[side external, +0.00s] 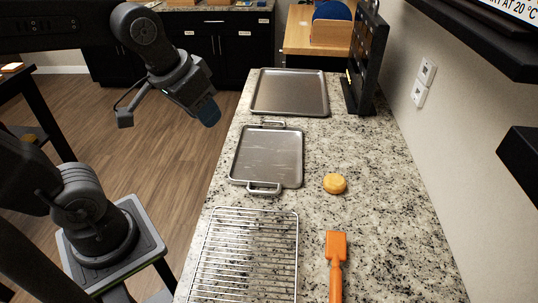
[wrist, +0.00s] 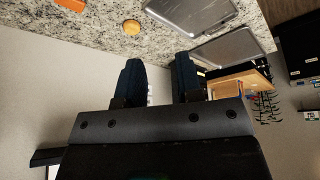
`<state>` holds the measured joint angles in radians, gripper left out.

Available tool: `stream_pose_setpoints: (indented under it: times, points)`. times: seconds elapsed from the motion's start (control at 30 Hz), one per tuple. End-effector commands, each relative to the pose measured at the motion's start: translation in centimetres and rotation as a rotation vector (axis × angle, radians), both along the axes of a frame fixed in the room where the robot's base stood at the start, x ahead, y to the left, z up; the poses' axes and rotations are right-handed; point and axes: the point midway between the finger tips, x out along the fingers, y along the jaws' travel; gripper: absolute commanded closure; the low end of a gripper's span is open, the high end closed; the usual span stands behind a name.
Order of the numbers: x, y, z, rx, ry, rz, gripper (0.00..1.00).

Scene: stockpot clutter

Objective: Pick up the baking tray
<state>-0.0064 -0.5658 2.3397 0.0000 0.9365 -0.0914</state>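Two grey metal trays lie flat on the speckled counter. The plain rimmed tray (side external: 290,92) is farther back, and the tray with two loop handles (side external: 267,157) is nearer the middle. The frames do not settle which is the baking tray. My gripper (side external: 207,112) hangs in the air left of the counter, apart from both trays. In the wrist view its dark blue fingers (wrist: 158,80) are apart with nothing between them.
A wire rack (side external: 245,258) lies at the counter's front, with an orange-handled tool (side external: 336,265) to its right. A round yellow item (side external: 335,183) sits right of the handled tray. A dark upright panel (side external: 362,65) stands beside the plain tray. The wall bounds the right side.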

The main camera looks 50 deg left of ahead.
Motion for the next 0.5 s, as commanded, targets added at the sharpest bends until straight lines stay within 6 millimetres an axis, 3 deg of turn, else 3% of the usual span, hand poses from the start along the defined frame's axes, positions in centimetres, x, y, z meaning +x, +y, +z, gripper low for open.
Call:
stream_pose_setpoints:
  times: [0.03,0.23,0.37,0.5]
  points:
    - [1.9,0.1,0.4,-0.013,0.030,0.034,0.67]
    - [9.3,0.5,0.9,-0.066,0.126,0.179,0.67]
    - [14.1,0.8,-0.1,-0.093,0.187,0.277,0.67]
    - [19.2,1.3,-2.4,-0.116,0.253,0.383,0.67]
